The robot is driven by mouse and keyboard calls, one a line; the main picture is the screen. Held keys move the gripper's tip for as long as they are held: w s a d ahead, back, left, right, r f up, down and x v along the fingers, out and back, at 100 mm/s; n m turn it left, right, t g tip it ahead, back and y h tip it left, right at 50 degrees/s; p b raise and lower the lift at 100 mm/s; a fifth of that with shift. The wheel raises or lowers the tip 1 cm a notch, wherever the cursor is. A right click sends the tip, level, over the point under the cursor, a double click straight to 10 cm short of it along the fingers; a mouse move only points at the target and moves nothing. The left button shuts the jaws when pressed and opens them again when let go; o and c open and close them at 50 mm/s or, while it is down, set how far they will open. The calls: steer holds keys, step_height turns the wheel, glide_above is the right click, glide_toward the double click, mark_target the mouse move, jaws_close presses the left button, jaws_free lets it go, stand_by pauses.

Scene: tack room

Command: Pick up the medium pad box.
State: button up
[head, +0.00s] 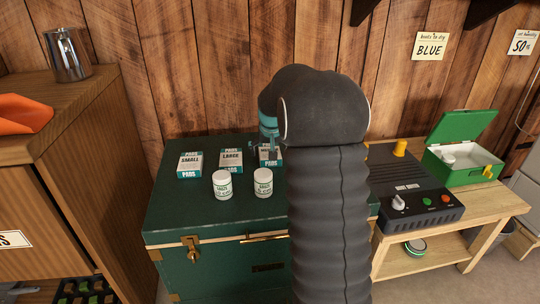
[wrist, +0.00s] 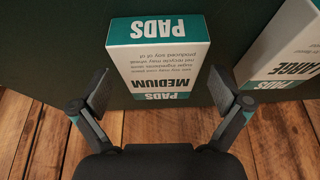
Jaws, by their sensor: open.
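The medium pad box (wrist: 160,62) is white with teal bands and reads "PADS MEDIUM"; it appears upside down in the wrist view. In the head view the same box (head: 270,155) stands on the green trunk, partly hidden by my arm and gripper. My gripper (wrist: 166,90) is open, with one finger on each side of the box's lower part in the wrist view. I cannot tell whether either finger touches it. The large pad box (head: 231,160) stands to its left in the head view and shows at the right edge of the wrist view (wrist: 283,50). The small pad box (head: 190,164) is farther left.
Two white jars (head: 222,184) (head: 263,182) stand in front of the boxes on the green trunk (head: 180,215). A dark control unit (head: 412,190) and an open green case (head: 462,160) sit on a wooden bench at right. A wooden cabinet (head: 75,140) is at left.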

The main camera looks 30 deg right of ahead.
steer(key=shift+f, duration=0.25)
stand_by(0.4)
steer(key=c, duration=1.2)
steer(key=shift+r, duration=0.1)
